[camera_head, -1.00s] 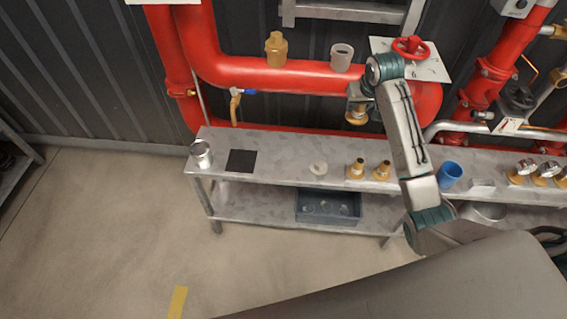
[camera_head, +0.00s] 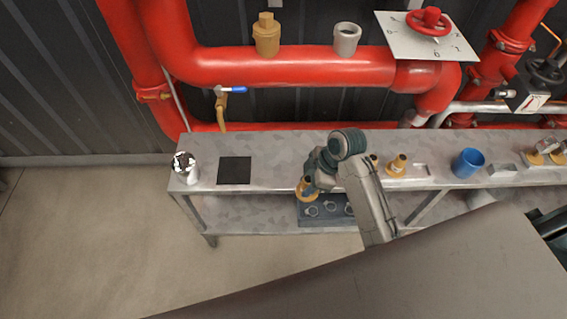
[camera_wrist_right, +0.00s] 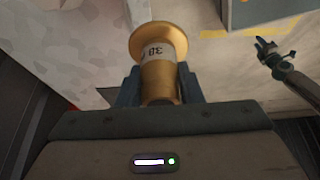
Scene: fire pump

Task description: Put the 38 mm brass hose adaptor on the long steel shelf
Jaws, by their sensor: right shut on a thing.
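The brass hose adaptor (camera_head: 307,192), marked 38, is held in my right gripper (camera_head: 312,180). In the right wrist view the adaptor (camera_wrist_right: 158,62) sits between the two dark fingers, its wide flange outward. In the head view the gripper and adaptor are at the front edge of the long steel shelf (camera_head: 270,147), overlapping the crate below. The adaptor looks apart from the shelf top. My left gripper (camera_wrist_right: 272,52) appears small at the right of the wrist view; its finger opening is unclear.
A metal can (camera_head: 187,172) and a black square mat (camera_head: 234,170) are on the left of the shelf. Brass adaptors (camera_head: 397,165) and a blue cup (camera_head: 468,163) stand to the right. A dark crate (camera_head: 330,217) is below. Bare shelf shows right of the mat.

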